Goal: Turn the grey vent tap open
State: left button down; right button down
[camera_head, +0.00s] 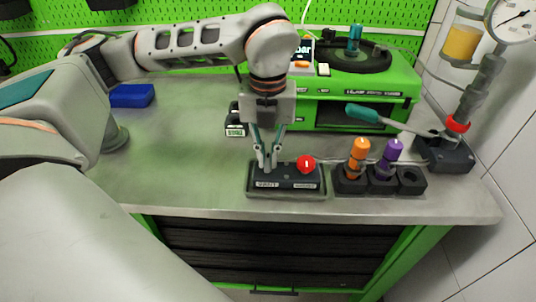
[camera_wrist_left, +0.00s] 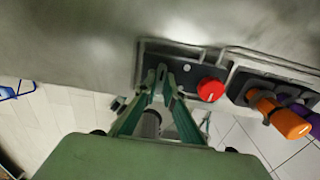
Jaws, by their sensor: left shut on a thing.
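The black valve block (camera_head: 285,184) sits at the front of the bench, with a label under each of its two positions. The grey vent tap (camera_head: 267,163) stands on its left side, above the left label, mostly hidden by my fingers. My left gripper (camera_head: 267,160) points down from above and is shut on the tap. In the left wrist view the fingertips (camera_wrist_left: 166,88) meet at the left side of the block, and the tap's turn angle cannot be made out. A red knob (camera_head: 306,163) stands right of the fingers, apart from them. My right gripper is not in view.
A black holder (camera_head: 347,186) with an orange plug (camera_head: 358,150) and a purple plug (camera_head: 391,152) stands close to the right. A teal-handled lever (camera_head: 364,113) reaches in behind it. A green machine (camera_head: 400,80) stands behind.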

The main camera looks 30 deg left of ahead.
aim_at(268, 159)
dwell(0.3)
pick_arm(q)
jog(key=c, duration=2.1)
grip_release()
jog(key=shift+c, duration=0.2)
jog(key=shift+r, duration=0.1)
notch_tip(268, 159, up, 12)
